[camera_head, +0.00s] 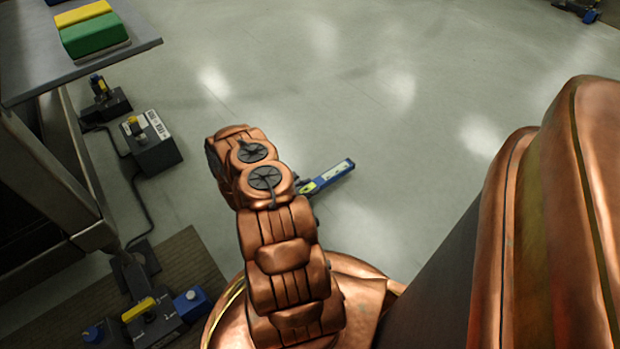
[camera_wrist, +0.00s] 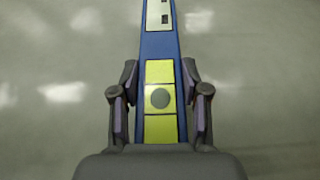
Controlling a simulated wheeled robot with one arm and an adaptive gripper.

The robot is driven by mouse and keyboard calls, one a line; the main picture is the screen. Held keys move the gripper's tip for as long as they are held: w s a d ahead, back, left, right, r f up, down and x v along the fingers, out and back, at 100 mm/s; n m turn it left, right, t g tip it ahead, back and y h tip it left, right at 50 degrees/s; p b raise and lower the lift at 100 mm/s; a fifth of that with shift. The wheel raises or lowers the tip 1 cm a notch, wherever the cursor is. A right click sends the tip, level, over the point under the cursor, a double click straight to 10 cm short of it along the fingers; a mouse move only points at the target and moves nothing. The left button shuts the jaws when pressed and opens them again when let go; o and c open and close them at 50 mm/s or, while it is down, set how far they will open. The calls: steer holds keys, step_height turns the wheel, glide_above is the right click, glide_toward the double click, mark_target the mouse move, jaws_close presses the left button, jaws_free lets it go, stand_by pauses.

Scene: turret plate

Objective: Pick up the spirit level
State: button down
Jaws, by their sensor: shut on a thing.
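The spirit level is a long blue bar with yellow and pale panels. In the wrist view the spirit level (camera_wrist: 159,48) runs away from me between the fingers of my gripper (camera_wrist: 160,108). The fingers are closed on its two sides, around the yellow part with a round grey spot. In the head view one end of the spirit level (camera_head: 333,173) sticks out to the right of my arm. My arm hides the rest of it and my gripper there. I cannot tell from these views how high it is above the floor.
A metal table (camera_head: 135,47) at the upper left bears a green and yellow block (camera_head: 95,36). Grey control boxes (camera_head: 151,141) with cables stand below it. A foot pedal unit (camera_head: 154,318) is on a brown mat (camera_head: 192,262). The grey floor (camera_head: 400,90) to the right is mostly clear.

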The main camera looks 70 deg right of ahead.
steer(key=s+a+p, duration=0.1)
steer(key=a, duration=0.2)
steer(key=s+a+p, duration=0.1)
steer(key=a, duration=0.2)
steer(key=s+a+r+p, duration=0.1)
steer(key=a, duration=0.2)
steer(key=shift+s+a+r, duration=0.1)
steer(key=shift+s+a, duration=0.05)
steer(key=shift+s, duration=0.1)
steer(key=shift+s+a, duration=0.2)
steer(key=shift+a, duration=0.3)
